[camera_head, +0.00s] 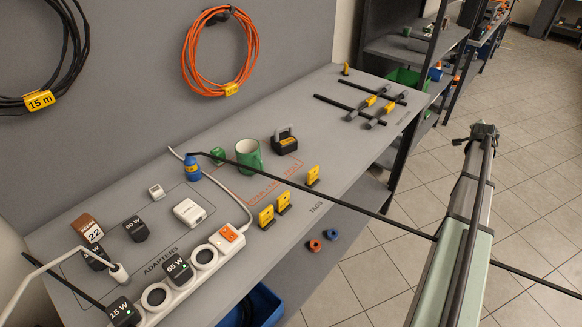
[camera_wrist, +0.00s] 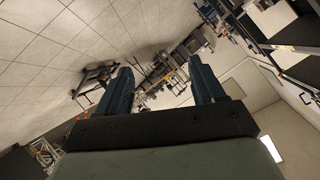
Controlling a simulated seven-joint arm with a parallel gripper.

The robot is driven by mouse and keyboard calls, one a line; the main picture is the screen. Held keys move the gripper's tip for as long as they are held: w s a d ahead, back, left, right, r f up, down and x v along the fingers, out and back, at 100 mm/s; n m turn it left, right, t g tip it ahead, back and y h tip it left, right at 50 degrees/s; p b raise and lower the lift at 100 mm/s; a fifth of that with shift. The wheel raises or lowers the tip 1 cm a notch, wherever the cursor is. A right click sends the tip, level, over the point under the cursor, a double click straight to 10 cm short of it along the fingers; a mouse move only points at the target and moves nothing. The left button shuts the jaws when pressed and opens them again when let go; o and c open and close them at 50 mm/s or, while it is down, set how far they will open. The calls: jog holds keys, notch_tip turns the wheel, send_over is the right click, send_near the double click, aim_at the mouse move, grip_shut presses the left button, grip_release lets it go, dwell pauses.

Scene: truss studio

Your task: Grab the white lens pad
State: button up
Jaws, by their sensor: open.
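No item in view is plainly labelled as a lens pad. Two pale items on the grey bench could match: a white block (camera_head: 189,212) in the adapters area, and a smaller whitish piece (camera_head: 156,192) behind it to the left. I cannot tell which, if either, is the pad. My gripper (camera_wrist: 160,68) is open and empty in the wrist view, with its two dark blue fingers apart. It faces the tiled floor and distant shelving, and neither pale item shows between the fingers. In the head view its fingers cannot be made out clearly.
A white power strip (camera_head: 180,279) lies along the bench front. Yellow tags (camera_head: 283,203) are at the front edge; black-barred clamps (camera_head: 367,103) lie far back. A long black line crosses rightward over the bench.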

jog(key=w+a+r, duration=0.2)
jog(key=w+r, duration=0.3)
jog(key=r, duration=0.2)
jog(key=w+a+r+n+y, duration=0.1)
jog(key=w+a, duration=0.2)
jog(key=a, duration=0.3)
jog(key=w+a+n+y, duration=0.1)
jog(key=w+a+n, duration=0.15)
jog(key=a, duration=0.45)
jog(key=w+a+n+g+y, duration=0.1)
jog(key=w+a+n+y, duration=0.2)
jog(key=a, duration=1.8)
jog(key=w+a+n+y, duration=0.2)
jog(key=w+a+n, duration=0.15)
jog(key=a, duration=1.75)
jog(key=s+a+r+n+g+y, duration=0.1)
jog(key=s+a+n+g, duration=0.2)
jog(key=a, duration=1.1)
notch_tip(320, 180, up, 4)
jog(key=r+n+g+y, duration=0.1)
jog(key=n+g, duration=0.4)
jog(key=n, duration=0.7)
send_over(156, 190)
jog(key=shift+f, duration=7)
jog(key=c, duration=1.1)
